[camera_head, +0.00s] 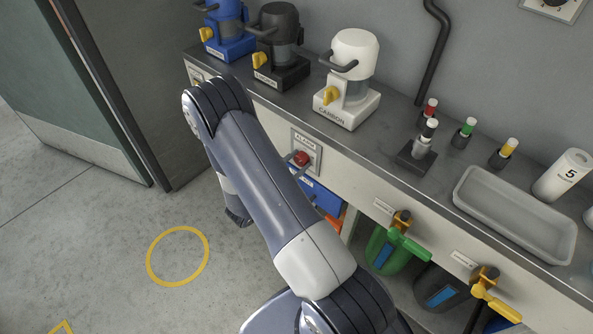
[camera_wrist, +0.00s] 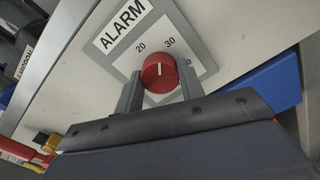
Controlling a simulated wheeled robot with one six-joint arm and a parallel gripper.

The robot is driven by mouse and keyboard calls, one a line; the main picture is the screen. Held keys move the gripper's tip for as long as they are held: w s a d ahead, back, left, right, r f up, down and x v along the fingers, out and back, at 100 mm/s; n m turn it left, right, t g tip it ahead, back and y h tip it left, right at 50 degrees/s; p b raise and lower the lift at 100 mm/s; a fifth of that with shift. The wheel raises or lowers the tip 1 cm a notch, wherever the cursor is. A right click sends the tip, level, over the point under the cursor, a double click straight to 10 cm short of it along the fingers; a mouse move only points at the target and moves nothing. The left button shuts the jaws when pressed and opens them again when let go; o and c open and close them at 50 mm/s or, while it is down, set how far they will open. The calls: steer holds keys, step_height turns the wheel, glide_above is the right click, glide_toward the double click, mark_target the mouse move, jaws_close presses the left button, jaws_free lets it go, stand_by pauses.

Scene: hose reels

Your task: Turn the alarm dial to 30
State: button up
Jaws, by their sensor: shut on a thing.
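The alarm dial is a round red knob (camera_wrist: 159,73) with a white pointer line, on a white plate (camera_wrist: 122,62) with a grey border and an ALARM label. In the wrist view the pointer stands between the 20 and 30 marks, not on either. A further number to the right is partly covered. My gripper (camera_wrist: 160,80) is shut on the red knob, one finger on each side. In the head view the red knob (camera_head: 301,158) shows on the bench front, just beyond my arm; my gripper is not clearly seen there.
Above the dial, the bench top holds a white carbon canister unit (camera_head: 347,105), a black one (camera_head: 283,65) and a blue one (camera_head: 228,45). A grey tray (camera_head: 465,190) lies to the right. The floor at left is open.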

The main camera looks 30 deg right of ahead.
steer(key=m+b, duration=0.2)
steer(key=shift+f+b, duration=0.25)
steer(key=shift+b, duration=0.05)
steer(key=shift+r+m+b, duration=0.15)
steer(key=shift+m+b, duration=0.75)
steer(key=shift+m, duration=0.1)
steer(key=shift+r, duration=0.1)
steer(key=o, duration=1)
steer(key=v, duration=1.1)
steer(key=shift+p, duration=0.3)
steer(key=shift+d, duration=0.2)
